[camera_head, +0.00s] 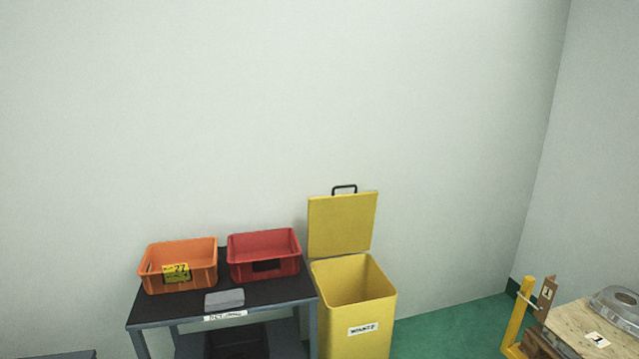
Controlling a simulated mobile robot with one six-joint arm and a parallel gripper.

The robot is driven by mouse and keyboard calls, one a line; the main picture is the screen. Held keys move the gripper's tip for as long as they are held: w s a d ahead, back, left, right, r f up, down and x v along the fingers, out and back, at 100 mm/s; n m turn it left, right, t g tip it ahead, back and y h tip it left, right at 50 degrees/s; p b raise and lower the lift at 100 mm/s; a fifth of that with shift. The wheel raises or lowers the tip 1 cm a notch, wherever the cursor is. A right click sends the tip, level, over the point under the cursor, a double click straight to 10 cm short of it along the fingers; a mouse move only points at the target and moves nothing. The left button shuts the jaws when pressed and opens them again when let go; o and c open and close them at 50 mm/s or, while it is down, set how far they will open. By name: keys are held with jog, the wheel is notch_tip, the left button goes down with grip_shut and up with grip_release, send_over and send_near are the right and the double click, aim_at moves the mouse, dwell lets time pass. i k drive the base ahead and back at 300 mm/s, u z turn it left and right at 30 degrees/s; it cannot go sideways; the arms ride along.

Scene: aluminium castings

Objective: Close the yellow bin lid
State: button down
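The yellow bin (358,325) stands on the floor against the wall, just right of a dark table. Its front carries a white label. The yellow lid (342,225) is open, standing up nearly vertical at the back edge of the bin. A black handle (344,188) sits on the lid's top edge. The bin's opening is uncovered and the inside that shows looks empty; its bottom is hidden. My gripper is not in view.
Green floor (450,330) is clear right of the bin. A yellow post (518,315) and a wooden pallet (572,318) bearing a metal casting (615,306) stand at the right.

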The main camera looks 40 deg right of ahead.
aim_at(337, 225)
jog(key=z, duration=0.65)
jog(key=k, duration=0.15)
jog(key=u, duration=2.15)
jog(key=k, duration=0.75)
jog(key=z, duration=0.85)
jog(key=k, duration=0.6)
jog(key=z, duration=0.2)
jog(key=i, duration=1.4)
jog(key=z, duration=0.05)
